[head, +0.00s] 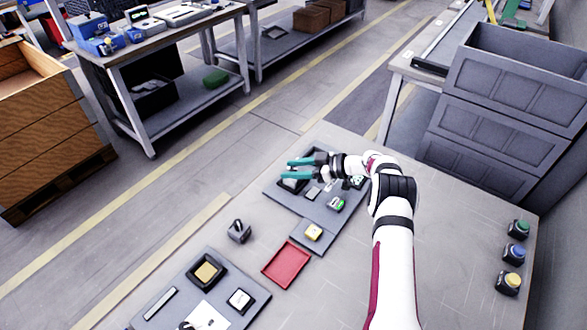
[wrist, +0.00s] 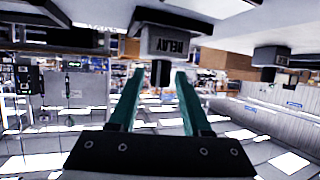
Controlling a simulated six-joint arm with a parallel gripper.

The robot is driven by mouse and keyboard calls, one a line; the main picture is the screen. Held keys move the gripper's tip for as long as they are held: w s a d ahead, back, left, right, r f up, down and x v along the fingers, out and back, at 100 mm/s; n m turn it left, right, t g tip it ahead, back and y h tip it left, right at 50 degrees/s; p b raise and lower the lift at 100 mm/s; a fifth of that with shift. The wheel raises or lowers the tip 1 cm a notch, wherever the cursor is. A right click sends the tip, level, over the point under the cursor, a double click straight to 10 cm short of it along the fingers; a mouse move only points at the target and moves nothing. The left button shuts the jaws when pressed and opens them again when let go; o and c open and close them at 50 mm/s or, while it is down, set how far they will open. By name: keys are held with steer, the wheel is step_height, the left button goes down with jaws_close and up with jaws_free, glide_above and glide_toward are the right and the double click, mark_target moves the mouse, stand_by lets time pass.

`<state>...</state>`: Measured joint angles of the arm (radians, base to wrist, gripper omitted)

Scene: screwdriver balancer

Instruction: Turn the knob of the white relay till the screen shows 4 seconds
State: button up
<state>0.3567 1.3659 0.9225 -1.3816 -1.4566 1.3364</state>
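My gripper (head: 286,169) has two teal fingers and reaches left over the grey board (head: 290,205) in the head view. In the wrist view, which looks upside down, my gripper (wrist: 159,73) is open. A box marked RELAY (wrist: 168,45) is straight ahead of the fingertips, shaded grey with a dark base. A small dark piece, likely its knob (wrist: 160,73), shows between the fingertips with gaps on both sides. I cannot tell how deep the fingers reach around it. No screen or number is readable. In the head view my fingers and wrist cover part of the board there.
On the board are a green-and-white device (head: 336,203) and a yellow device (head: 313,232). A red tray (head: 287,265) and a dark grey device (head: 239,231) are nearer. Green (head: 519,228), blue (head: 515,252) and yellow (head: 509,282) buttons stand at right. The table's middle right is clear.

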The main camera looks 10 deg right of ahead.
steer(key=shift+o, duration=0.2)
steer(key=shift+d, duration=0.1)
steer(key=v, duration=1.5)
steer(key=shift+s+d, duration=0.2)
steer(key=shift+s, duration=0.1)
steer(key=shift+w+r, duration=0.1)
steer(key=shift+r, duration=0.1)
